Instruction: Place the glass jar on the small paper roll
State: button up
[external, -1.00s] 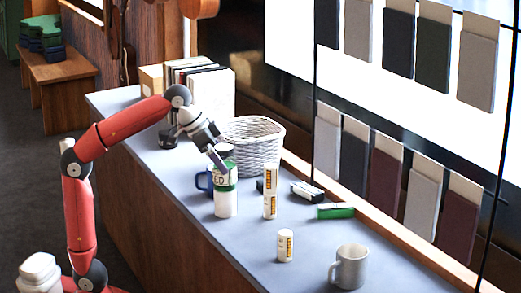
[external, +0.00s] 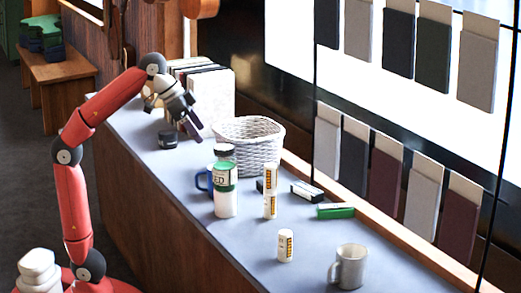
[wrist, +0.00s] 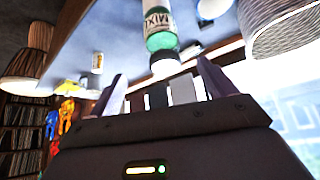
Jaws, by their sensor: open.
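The glass jar (external: 225,178), with a dark lid, a cream label and green lower down, stands upright on a white cylinder that looks like the small paper roll (external: 226,206).
A blue mug (external: 203,181) is close beside the jar, partly hidden. A white wicker basket (external: 257,147) stands behind it. Stacked labelled cylinders (external: 270,193), a lone one (external: 286,246), a green box (external: 336,212) and a grey mug (external: 351,266) are on the counter.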

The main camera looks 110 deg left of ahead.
jog(key=s+d+f+m, duration=0.1)
jog(key=s+d+f, duration=0.2)
jog(key=f, duration=0.8)
jog(key=s+d+f+m+h, duration=0.1)
jog(key=s+d+f, duration=0.3)
jog(key=d+f, duration=0.3)
jog(key=s+d+f+m+h, duration=0.1)
jog(key=d+f, duration=0.4)
jog(key=f, duration=1)
jog(key=s+m, duration=0.1)
jog(key=s, duration=0.1)
jog(key=shift+s+d+f+g, duration=0.15)
jog(key=shift+s+d+g, duration=0.15)
jog(key=shift+s, duration=0.1)
